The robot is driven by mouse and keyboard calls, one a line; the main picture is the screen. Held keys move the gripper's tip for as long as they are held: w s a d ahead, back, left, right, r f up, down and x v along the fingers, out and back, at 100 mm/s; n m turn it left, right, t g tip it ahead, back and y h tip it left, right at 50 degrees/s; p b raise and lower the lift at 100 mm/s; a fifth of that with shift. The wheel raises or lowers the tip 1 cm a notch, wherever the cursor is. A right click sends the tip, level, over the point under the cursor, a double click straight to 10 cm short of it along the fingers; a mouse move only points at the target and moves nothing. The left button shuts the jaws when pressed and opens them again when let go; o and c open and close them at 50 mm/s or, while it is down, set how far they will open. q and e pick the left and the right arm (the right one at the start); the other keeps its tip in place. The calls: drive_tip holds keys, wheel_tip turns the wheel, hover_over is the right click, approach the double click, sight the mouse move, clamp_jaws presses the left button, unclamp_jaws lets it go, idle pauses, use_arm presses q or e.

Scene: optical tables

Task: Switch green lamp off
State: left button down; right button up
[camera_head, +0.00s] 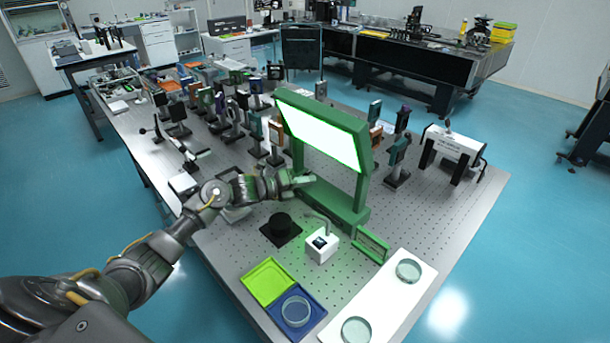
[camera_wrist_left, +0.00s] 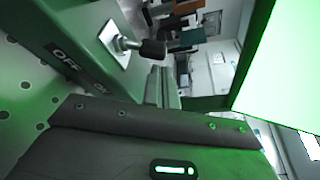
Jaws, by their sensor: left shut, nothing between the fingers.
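The green lamp (camera_head: 365,189) stands on the optical table. Its wide panel (camera_head: 322,133) glows white, and the lit panel also fills the right of the left wrist view (camera_wrist_left: 285,65). In that view a metal toggle switch (camera_wrist_left: 125,43) with a black tip sticks out of a white plate on the green base, beside the labels OFF and ON. My left gripper (camera_head: 308,180) is shut and empty in front of the lamp base. In the wrist view its fingertips (camera_wrist_left: 163,72) are close to the black tip; I cannot tell if they touch. My right gripper is out of view.
A black round mount (camera_head: 281,226) and a small white box (camera_head: 322,246) stand near the lamp. Green and blue trays (camera_head: 268,281) and a white board with glass dishes (camera_head: 392,297) lie in front. Several optical mounts (camera_head: 232,112) crowd the table behind my left arm.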

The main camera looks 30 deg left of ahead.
use_arm(q)
drive_tip(key=shift+w+a+r, duration=0.15)
drive_tip(key=shift+a+r, duration=0.05)
drive_tip(key=shift+a, duration=0.1)
